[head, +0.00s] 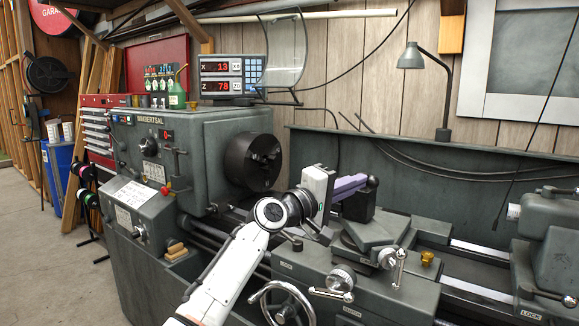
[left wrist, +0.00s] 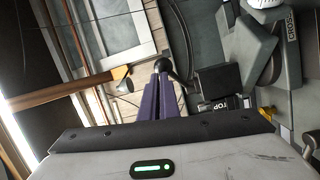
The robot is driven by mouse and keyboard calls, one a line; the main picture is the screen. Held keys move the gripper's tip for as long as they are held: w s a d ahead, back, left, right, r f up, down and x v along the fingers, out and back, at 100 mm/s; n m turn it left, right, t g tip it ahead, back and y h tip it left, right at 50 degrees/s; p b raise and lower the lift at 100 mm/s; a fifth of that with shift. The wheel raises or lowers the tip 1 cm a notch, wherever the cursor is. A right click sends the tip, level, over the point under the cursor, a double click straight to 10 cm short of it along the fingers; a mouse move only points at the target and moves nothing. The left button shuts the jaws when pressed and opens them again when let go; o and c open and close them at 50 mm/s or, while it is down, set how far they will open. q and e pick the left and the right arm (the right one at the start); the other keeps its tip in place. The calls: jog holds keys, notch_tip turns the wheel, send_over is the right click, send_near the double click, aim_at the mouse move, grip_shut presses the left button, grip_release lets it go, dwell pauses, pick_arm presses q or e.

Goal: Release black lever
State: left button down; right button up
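The black lever (head: 371,182) ends in a round knob above the black tool post (head: 358,207) on the lathe carriage. In the left wrist view the lever's knob (left wrist: 164,65) is just past my fingertips, with its arm running down right toward the tool post block (left wrist: 217,82). My left gripper (head: 364,181) reaches in from the left at lever height, its purple fingers close together. In the left wrist view the fingers (left wrist: 162,84) look shut, with only a thin seam between them. I cannot tell whether the tips touch the knob. My right gripper is out of view.
The lathe chuck (head: 253,162) is left of my gripper. Carriage handles (head: 392,264) and a handwheel (head: 288,304) stand out in front. The tailstock (head: 556,235) is at right. A lamp (head: 411,57) stands behind.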

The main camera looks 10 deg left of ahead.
pick_arm(q)
jog(key=shift+s+d+m+g+h, duration=0.15)
jog(key=shift+s+d, duration=0.05)
jog(key=shift+d, duration=0.7)
jog(key=shift+s+d+m+g+h, duration=0.15)
jog(key=shift+s+d, duration=0.05)
jog(key=shift+d, duration=0.65)
jog(key=shift+w, duration=0.1)
jog(key=s, duration=0.9)
jog(key=shift+s+d+p, duration=0.35)
jog(key=shift+d+p, duration=0.05)
jog(key=shift+d, duration=0.05)
